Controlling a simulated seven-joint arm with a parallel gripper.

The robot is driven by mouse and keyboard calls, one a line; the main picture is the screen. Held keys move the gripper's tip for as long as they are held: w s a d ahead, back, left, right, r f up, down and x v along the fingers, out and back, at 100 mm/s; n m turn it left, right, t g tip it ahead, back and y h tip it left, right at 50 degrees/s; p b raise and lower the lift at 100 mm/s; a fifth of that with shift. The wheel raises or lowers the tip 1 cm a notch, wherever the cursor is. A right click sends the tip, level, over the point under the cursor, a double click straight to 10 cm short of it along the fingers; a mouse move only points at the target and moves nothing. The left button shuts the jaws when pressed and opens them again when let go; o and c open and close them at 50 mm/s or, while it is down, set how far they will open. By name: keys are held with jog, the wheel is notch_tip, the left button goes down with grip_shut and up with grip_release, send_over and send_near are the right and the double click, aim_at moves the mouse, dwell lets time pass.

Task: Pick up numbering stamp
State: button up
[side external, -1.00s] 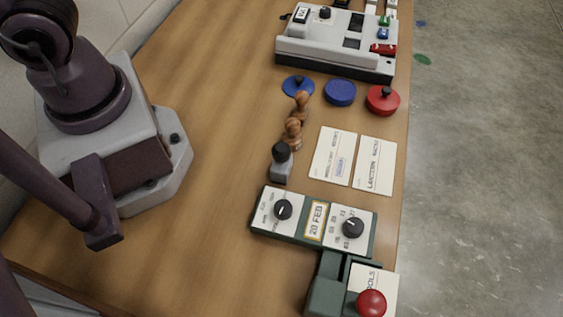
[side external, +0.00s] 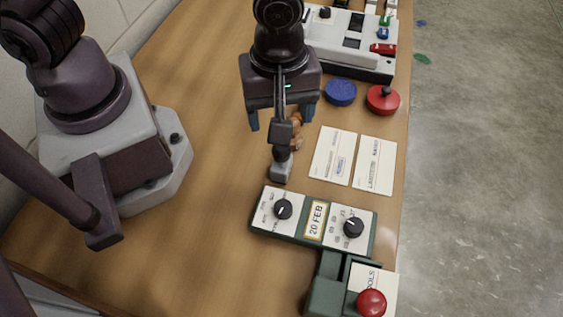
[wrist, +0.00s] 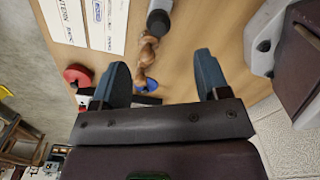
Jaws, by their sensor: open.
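A small grey stamp with a black round knob (side external: 280,170) stands upright on the wooden table; it looks like the numbering stamp. In the wrist view its dark top (wrist: 158,22) shows at the upper edge, beyond the fingertips. My gripper (side external: 281,117) is open and empty, above the row of stamps. In the side view it partly covers the wooden-handled stamps (side external: 297,140). In the wrist view these wooden handles (wrist: 146,50) lie between my open fingers (wrist: 160,65). The gripper does not appear to touch any stamp.
A green date device with dials (side external: 315,222) stands in front of the stamp, beside a red-knobbed unit (side external: 371,302). Two printed cards (side external: 333,155) lie to the right. A blue disc (side external: 340,92), a red-lidded tin (side external: 382,100) and a grey machine (side external: 376,40) stand behind.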

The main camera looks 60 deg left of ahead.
aim_at(282, 159)
notch_tip(282, 159, down, 7)
jog(key=shift+r, duration=0.2)
jog(key=shift+d+f, duration=0.15)
jog(key=shift+f, duration=1.25)
jog(key=shift+d+f, duration=0.1)
jog(key=shift+f, duration=1.3)
jog(key=shift+c, duration=0.3)
jog(key=c, duration=1)
